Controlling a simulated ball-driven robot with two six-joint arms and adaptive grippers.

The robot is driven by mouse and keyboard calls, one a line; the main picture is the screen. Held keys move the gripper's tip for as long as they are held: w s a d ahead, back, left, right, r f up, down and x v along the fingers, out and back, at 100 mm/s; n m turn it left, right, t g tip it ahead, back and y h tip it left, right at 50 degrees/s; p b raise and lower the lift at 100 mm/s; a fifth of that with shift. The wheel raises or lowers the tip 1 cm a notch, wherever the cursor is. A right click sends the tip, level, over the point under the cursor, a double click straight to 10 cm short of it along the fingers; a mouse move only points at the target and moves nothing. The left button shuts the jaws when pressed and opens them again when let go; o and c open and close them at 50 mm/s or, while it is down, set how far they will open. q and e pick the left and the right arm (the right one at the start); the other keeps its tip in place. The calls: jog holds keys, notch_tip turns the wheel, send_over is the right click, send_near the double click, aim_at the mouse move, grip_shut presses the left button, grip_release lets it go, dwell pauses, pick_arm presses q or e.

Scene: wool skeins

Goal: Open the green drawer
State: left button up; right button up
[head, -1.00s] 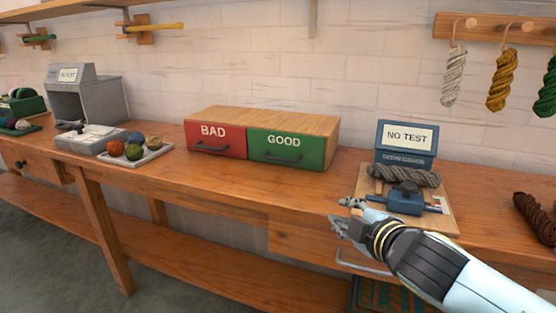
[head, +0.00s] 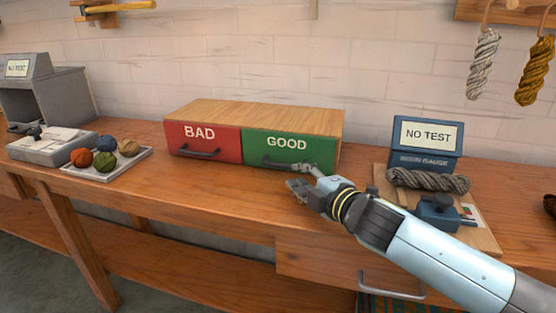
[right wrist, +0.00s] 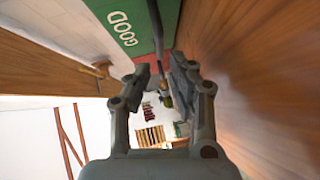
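The green drawer (head: 272,145), labelled GOOD, is shut in the wooden-topped box, to the right of the red drawer (head: 205,140) labelled BAD. Its dark bar handle (head: 278,162) is partly hidden by my gripper. My right gripper (head: 303,176) is just in front of the green drawer at its handle. In the right wrist view its two fingers (right wrist: 152,78) are spread apart, with the dark handle (right wrist: 156,38) running into the gap between them. I cannot tell whether they touch it. My left gripper is not in view.
A blue NO TEST gauge (head: 426,143) stands to the right, with a grey skein (head: 428,180) in front of it. A tray (head: 138,163) of several yarn balls is to the left. The bench (head: 205,190) in front of the red drawer is clear.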

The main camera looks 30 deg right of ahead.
aim_at(282, 166)
jog(key=w, duration=0.3)
jog(key=w+p, duration=0.1)
jog(key=w, duration=0.1)
jog(key=shift+w+d+f, duration=0.15)
jog(key=shift+w+f, duration=0.15)
jog(key=shift+w, duration=0.05)
jog(key=w, duration=0.2)
jog(key=shift+w+d+f, duration=0.1)
jog(key=shift+w+f, duration=0.2)
jog(key=shift+f, duration=0.05)
jog(key=shift+c, duration=0.4)
grip_shut()
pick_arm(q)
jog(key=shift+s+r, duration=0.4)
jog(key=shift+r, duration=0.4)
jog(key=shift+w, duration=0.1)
